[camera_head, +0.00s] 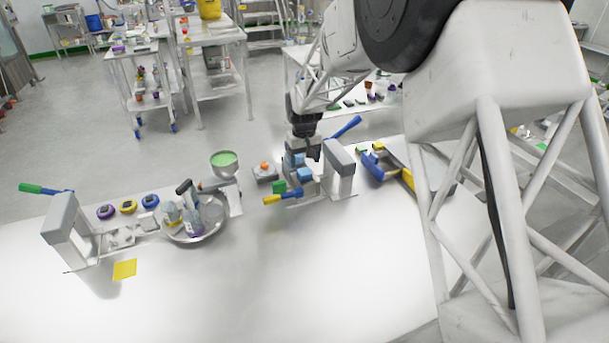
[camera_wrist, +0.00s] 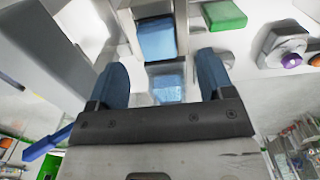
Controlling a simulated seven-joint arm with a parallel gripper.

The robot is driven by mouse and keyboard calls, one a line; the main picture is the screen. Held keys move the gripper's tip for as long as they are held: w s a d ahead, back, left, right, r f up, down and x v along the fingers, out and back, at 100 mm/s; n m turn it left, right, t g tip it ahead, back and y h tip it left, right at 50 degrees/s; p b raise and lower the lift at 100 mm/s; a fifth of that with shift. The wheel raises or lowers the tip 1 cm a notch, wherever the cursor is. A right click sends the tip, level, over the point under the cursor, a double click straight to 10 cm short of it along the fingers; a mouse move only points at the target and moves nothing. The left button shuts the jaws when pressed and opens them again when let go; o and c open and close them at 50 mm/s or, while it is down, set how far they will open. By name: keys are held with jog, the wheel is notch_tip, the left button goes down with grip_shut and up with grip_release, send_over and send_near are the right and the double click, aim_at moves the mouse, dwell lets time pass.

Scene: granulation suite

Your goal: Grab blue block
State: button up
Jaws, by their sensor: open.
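A blue block (camera_head: 305,174) sits at the metal stand by the back edge of the white table. In the wrist view a blue block (camera_wrist: 157,38) shows beyond my fingertips, beside a grey upright. A paler blue patch lies between the fingers; I cannot tell whether it is a reflection or another surface. My gripper (camera_head: 297,158) points down close to the block in the head view. In the wrist view my gripper (camera_wrist: 163,72) has its two blue fingers apart, with nothing visibly clamped between them.
A green block (camera_head: 279,187) is just left of the blue one. A round metal pan (camera_head: 180,236) stands left. The table's front is clear.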

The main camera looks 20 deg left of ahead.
aim_at(305, 171)
dwell(0.3)
jog(key=shift+w+f, duration=0.15)
jog(key=shift+f, duration=2.4)
jog(key=c, duration=1)
